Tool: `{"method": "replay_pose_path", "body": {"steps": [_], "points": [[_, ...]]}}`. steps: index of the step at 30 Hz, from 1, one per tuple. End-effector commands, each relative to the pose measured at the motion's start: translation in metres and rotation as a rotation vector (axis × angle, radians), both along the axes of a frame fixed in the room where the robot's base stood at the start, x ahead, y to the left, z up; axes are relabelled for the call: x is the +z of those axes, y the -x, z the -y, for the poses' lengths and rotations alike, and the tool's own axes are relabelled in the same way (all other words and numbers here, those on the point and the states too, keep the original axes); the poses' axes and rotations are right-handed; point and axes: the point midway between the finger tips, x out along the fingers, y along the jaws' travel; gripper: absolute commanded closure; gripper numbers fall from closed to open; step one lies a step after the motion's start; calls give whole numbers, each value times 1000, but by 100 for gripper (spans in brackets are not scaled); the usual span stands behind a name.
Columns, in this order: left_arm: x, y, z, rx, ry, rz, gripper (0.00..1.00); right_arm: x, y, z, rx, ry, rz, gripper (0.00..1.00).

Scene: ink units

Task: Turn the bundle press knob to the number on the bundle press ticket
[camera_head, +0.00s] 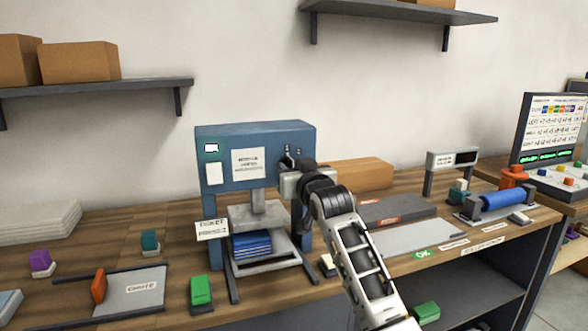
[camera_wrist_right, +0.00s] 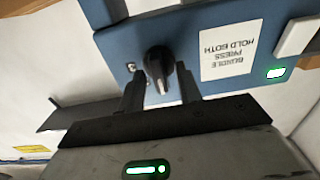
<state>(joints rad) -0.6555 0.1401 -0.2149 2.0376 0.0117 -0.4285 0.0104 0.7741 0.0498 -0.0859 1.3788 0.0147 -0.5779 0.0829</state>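The blue bundle press (camera_head: 256,131) stands on the wooden bench, with a stack of blue sheets (camera_head: 251,243) on its lower plate. In the right wrist view its black knob (camera_wrist_right: 158,66) sits on the blue front panel beside a white label. My right gripper (camera_wrist_right: 160,84) is open, its two fingertips on either side of the knob with gaps visible. In the head view my right gripper (camera_head: 292,165) is at the press's upper right and mostly hides the knob. The white ticket (camera_head: 212,229) is at the press's left leg; its number is too small to read surely. My left gripper is out of view.
A green block (camera_head: 201,291) and a grey plate (camera_head: 136,290) with an orange handle (camera_head: 99,286) are left of the press. A cardboard box (camera_head: 362,174), dark trays (camera_head: 391,212) and a blue roller (camera_head: 503,199) are to its right. Wall shelves (camera_head: 120,88) hang above.

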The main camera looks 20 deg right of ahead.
Motion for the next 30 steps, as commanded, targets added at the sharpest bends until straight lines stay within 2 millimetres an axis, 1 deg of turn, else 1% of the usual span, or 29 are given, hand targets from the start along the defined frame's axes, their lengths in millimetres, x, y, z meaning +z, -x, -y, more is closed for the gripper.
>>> {"method": "replay_pose_path", "body": {"steps": [1, 2, 3, 5, 6, 14, 20, 30], "points": [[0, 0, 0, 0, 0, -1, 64, 0, 0, 0, 0, 0, 0, 65], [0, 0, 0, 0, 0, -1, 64, 0, 0, 0, 0, 0, 0, 68], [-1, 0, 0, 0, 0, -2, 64, 0, 0, 0, 0, 0, 0, 79], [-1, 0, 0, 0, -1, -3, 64, 0, 0, 0, 0, 0, 0, 96], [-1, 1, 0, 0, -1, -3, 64, 0, 0, 0, 0, 0, 0, 100], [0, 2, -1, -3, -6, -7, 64, 0, 0, 0, 0, -12, -1, 100], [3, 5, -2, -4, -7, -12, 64, 2, 0, 0, 0, -80, -4, 100], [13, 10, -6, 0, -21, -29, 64, 3, 0, 1, -1, -341, -14, 100]]}}
